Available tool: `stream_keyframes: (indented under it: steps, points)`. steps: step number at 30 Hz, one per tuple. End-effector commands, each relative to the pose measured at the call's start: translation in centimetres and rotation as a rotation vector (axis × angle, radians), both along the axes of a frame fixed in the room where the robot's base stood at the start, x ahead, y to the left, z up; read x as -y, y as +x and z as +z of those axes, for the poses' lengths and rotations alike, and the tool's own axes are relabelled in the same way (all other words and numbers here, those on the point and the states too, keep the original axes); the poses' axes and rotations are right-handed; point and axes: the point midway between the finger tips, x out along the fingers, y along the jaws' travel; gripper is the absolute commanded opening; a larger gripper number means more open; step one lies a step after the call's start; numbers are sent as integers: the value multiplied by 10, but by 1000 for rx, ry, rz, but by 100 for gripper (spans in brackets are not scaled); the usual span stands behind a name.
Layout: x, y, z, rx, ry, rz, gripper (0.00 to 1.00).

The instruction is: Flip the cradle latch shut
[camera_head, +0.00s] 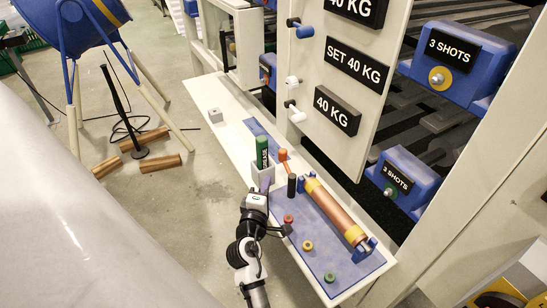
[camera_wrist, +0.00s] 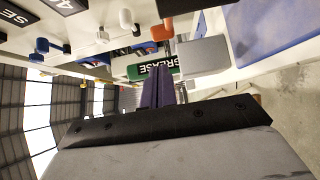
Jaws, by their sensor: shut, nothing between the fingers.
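A copper roller (camera_head: 335,210) with yellow bands lies in a cradle with blue end brackets (camera_head: 365,249) on the white bench. An orange lever (camera_head: 284,157) stands near the roller's far end and may be the cradle latch; I cannot tell for sure. An orange part, probably the same lever, shows in the wrist view (camera_wrist: 162,31). My gripper (camera_head: 265,184) is shut and empty, left of the roller and close to the white holder of the green grease tube (camera_head: 262,152). Its purple fingers (camera_wrist: 160,88) lie together in the wrist view, below the grease tube.
The white holder (camera_wrist: 203,57) stands close to my fingers. A black post (camera_head: 291,187) stands between my gripper and the roller. Red, yellow and green knobs (camera_head: 308,246) sit on the blue mat (camera_head: 325,266). A panel with pegs and 40 KG blocks (camera_head: 337,110) rises behind.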

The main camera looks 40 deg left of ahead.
Motion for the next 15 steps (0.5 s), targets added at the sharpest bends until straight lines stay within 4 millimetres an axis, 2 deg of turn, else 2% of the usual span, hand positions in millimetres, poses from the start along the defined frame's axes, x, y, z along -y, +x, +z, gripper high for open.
stream_keyframes:
  steps: [8,15]
  points:
    - [-3,4,2,0,5,2,0]
    - [-19,37,4,0,7,2,0]
